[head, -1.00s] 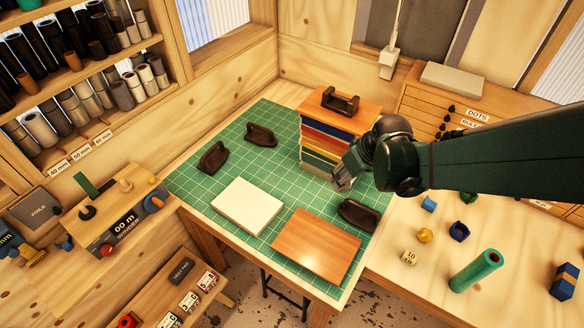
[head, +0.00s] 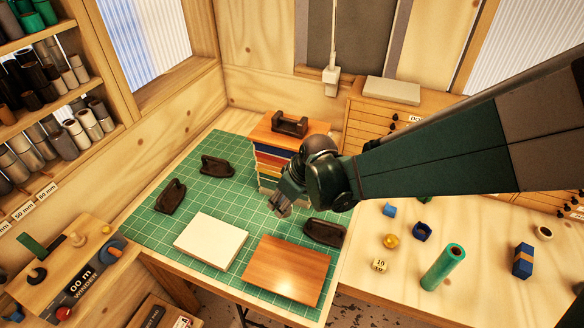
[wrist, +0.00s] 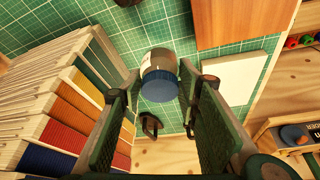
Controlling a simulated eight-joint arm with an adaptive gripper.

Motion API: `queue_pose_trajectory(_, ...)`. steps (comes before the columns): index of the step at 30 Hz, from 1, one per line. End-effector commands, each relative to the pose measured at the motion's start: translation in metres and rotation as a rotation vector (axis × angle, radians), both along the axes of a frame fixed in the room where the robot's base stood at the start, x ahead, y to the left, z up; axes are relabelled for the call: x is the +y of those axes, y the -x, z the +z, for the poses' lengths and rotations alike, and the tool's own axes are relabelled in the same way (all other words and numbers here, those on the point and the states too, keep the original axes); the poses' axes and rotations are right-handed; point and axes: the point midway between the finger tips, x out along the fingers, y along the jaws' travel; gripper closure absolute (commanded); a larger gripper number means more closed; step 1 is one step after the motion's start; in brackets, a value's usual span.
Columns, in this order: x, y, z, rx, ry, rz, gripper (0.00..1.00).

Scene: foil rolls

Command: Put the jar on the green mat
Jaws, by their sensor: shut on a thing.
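In the head view my gripper (head: 282,203) is over the green mat, in front of the coloured rack; the jar is too small and covered to make out there. The green mat (head: 238,203) has a white grid and covers much of the left table. It shows behind the jar in the wrist view (wrist: 100,20). The gap between jar and mat is hard to judge.
On the mat are a white block (head: 211,242), a brown board (head: 287,270) and dark handled pieces (head: 325,232), (head: 170,196), (head: 216,167). The coloured rack (head: 272,160) stands close behind my gripper. Bare mat lies left of my gripper. A green roll (head: 443,267) stands on the right table.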

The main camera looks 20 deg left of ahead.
Motion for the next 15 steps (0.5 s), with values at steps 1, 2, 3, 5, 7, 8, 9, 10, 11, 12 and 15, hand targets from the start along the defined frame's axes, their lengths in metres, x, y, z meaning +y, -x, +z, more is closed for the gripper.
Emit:
queue_pose_trajectory(1,0.000,0.000,-0.004,0.000,0.000,0.000,0.84)
queue_pose_trajectory(2,0.000,0.000,-0.006,0.000,0.000,0.000,0.84)
queue_pose_trajectory(3,0.000,0.000,-0.010,0.000,0.000,0.000,0.84)
queue_pose_trajectory(5,0.000,0.000,-0.016,0.000,0.000,0.000,0.84)
queue_pose_trajectory(7,0.000,0.000,-0.024,0.000,0.000,0.000,0.84)
queue_pose_trajectory(8,0.000,0.000,-0.028,0.000,0.000,0.000,0.84)
queue_pose_trajectory(9,0.000,0.000,-0.032,0.000,0.000,0.000,0.84)
queue_pose_trajectory(10,0.000,0.000,-0.035,0.000,0.000,0.000,0.84)
queue_pose_trajectory(11,0.000,0.000,-0.038,0.000,0.000,0.000,0.84)
queue_pose_trajectory(12,0.000,0.000,-0.042,0.000,0.000,0.000,0.84)
queue_pose_trajectory(15,0.000,0.000,-0.049,0.000,0.000,0.000,0.84)
